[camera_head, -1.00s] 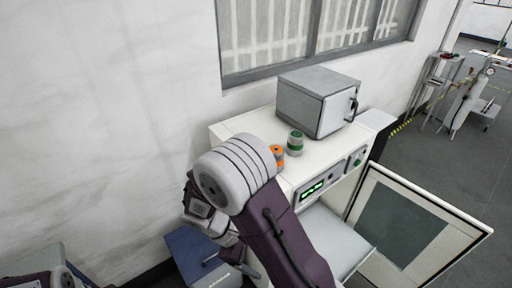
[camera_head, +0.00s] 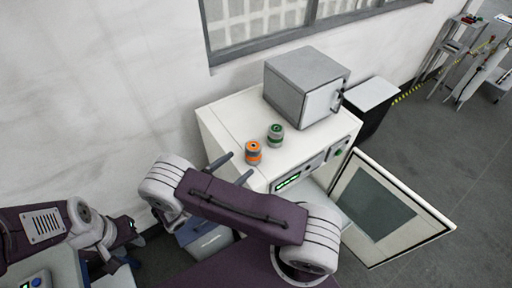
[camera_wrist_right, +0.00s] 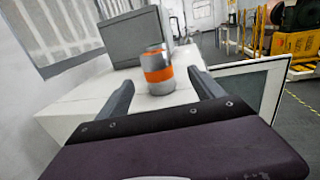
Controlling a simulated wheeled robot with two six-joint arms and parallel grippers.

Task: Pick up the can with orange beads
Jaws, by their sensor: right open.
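The can with orange beads (camera_head: 253,151) is a small grey can with an orange band, upright on the white machine top. In the right wrist view the can (camera_wrist_right: 159,76) stands ahead, between and beyond the fingertips. My right gripper (camera_head: 233,168) is open and empty at the machine's left edge, its fingers pointing toward the can; it also shows in the right wrist view (camera_wrist_right: 160,84). It appears apart from the can. My left gripper (camera_head: 118,262) is low at the left, away from the machine, and its jaws are unclear.
A can with a green band (camera_head: 275,134) stands close behind the orange one. A grey box with a door (camera_head: 300,88) sits further back on the white machine (camera_head: 228,120). The machine's front door (camera_head: 385,205) hangs open at right. A wall rises at left.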

